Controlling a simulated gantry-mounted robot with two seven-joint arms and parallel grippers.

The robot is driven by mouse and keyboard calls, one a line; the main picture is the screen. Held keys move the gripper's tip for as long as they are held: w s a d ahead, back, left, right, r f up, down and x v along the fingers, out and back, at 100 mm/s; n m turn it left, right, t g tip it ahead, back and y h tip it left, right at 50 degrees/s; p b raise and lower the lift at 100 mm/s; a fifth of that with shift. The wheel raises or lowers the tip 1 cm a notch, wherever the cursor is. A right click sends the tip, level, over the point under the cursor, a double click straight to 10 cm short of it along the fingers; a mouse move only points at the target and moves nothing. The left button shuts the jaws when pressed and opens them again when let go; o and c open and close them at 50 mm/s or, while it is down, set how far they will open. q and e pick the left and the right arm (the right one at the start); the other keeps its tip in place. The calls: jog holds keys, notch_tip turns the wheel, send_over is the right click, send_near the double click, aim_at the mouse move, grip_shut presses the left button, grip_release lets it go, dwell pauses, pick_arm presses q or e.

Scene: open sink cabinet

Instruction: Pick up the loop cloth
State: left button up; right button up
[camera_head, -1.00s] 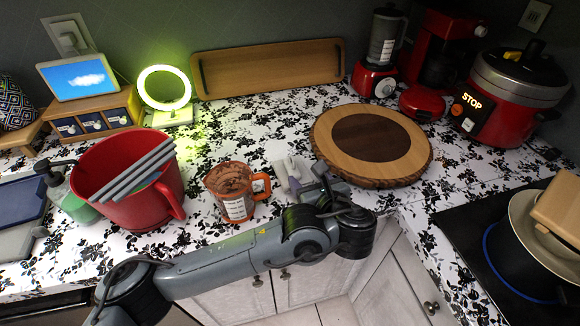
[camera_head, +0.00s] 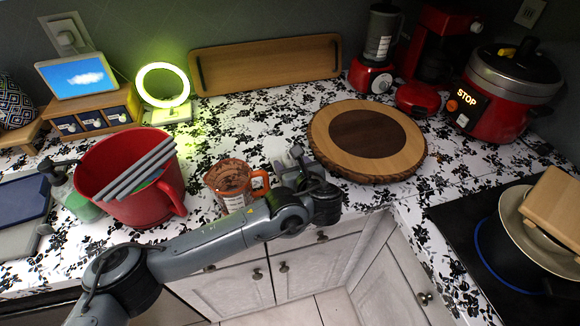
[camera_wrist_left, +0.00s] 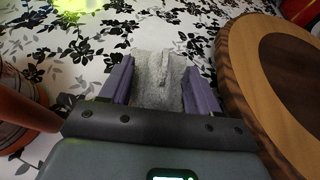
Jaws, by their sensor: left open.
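The loop cloth (camera_wrist_left: 158,78) is a light grey, rough-textured piece lying on the patterned counter. In the left wrist view it sits between the two purple fingers of my left gripper (camera_wrist_left: 160,92), which is open. Its near end is hidden by the gripper body. I cannot tell whether the fingers touch it. In the head view my left gripper (camera_head: 290,163) is over the counter, between the orange measuring cup and the round board, and mostly covers the cloth. My right gripper is not in view.
An orange measuring cup (camera_head: 229,183) stands close on the left of the gripper. A round wooden board (camera_head: 400,158) lies close on its right. A red bucket (camera_head: 120,205) is farther left. A black hob (camera_head: 470,225) with a pot is at the right.

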pick_arm(q)
jog(key=c, duration=1)
jog(key=shift+c, duration=0.2)
jog(key=shift+r, duration=0.1)
